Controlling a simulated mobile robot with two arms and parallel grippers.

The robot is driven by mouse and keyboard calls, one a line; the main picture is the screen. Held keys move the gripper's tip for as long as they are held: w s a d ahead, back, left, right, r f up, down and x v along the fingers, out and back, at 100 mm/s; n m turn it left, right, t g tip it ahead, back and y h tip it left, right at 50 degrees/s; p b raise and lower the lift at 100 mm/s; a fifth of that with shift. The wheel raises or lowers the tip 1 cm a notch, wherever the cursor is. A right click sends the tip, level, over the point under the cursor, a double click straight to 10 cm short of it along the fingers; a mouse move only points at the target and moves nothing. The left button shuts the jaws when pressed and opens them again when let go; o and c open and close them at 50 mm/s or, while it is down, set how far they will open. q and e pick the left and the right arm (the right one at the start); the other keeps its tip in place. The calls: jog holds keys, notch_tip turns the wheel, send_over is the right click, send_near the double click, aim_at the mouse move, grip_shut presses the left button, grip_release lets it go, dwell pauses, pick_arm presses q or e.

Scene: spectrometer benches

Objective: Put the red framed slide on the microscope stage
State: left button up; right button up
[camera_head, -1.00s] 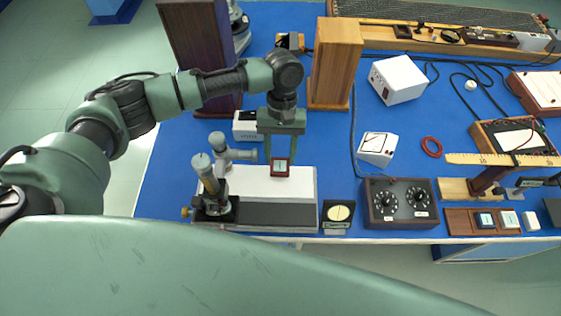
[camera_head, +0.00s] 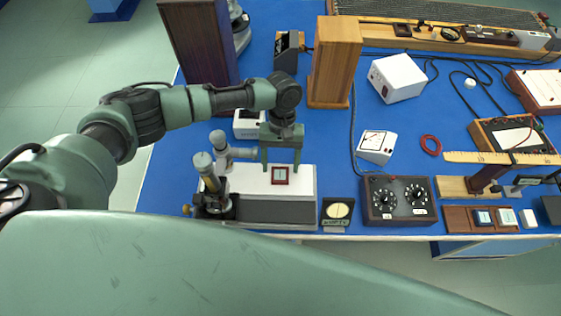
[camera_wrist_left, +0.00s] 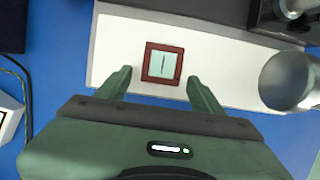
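The red framed slide (camera_head: 280,175) lies on the white top (camera_head: 305,181) of a low block beside the microscope (camera_head: 208,178), in the head view. I take this white top for the stage. In the left wrist view, the slide (camera_wrist_left: 163,63) shows its dark red frame and pale glass with a thin dark line. My left gripper (camera_head: 281,168) points down over the block. Its two fingers (camera_wrist_left: 160,78) are spread, with a gap to the slide on both sides, and hold nothing. My right gripper is not in view.
The microscope's grey tube (camera_wrist_left: 290,80) stands close to the left gripper. A wooden block (camera_head: 335,62) and a dark panel (camera_head: 200,45) stand behind. A dial box (camera_head: 398,200) and a small round-faced stand (camera_head: 337,212) are to the right.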

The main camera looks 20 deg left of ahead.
pick_arm(q)
jog(key=shift+r, duration=0.1)
jog(key=shift+w+r, duration=0.1)
jog(key=shift+r, duration=0.1)
jog(key=b+v, duration=0.2)
jog(key=v, duration=0.9)
jog(key=shift+r, duration=0.3)
jog(key=shift+f, duration=0.1)
